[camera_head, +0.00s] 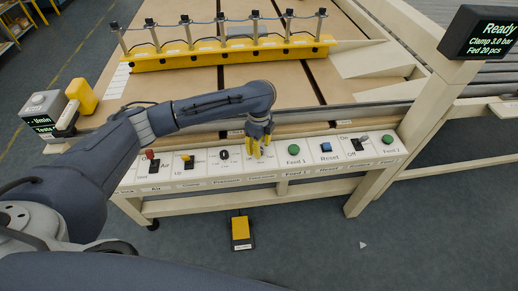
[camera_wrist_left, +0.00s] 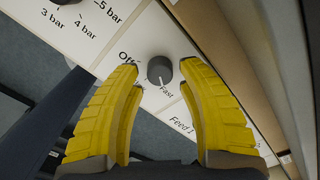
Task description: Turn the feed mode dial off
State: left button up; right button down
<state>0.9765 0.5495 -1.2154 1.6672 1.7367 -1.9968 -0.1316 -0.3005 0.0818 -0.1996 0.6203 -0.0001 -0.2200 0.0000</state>
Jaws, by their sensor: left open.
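The feed mode dial (camera_wrist_left: 159,70) is a round grey knob on the white panel, seen in the left wrist view. A light pointer line on it faces the label "Fast". The label starting "Of" lies to the left of the knob, partly covered by a finger. My left gripper (camera_wrist_left: 160,73) has its yellow fingers open, one on each side of the knob; whether they touch it I cannot tell. In the head view my left gripper (camera_head: 258,150) points down at the panel and hides the dial. My right gripper is not in view.
The control panel (camera_head: 225,176) also bears a black pressure knob (camera_head: 224,155) to the left, and a green feed button (camera_head: 293,149) and blue reset button (camera_head: 326,146) to the right. A display (camera_head: 483,35) reads "Ready". A yellow pedal (camera_head: 240,229) is on the floor.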

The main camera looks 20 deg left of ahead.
pick_arm(q)
jog(key=shift+f, duration=0.7)
jog(key=shift+o, duration=0.2)
grip_shut()
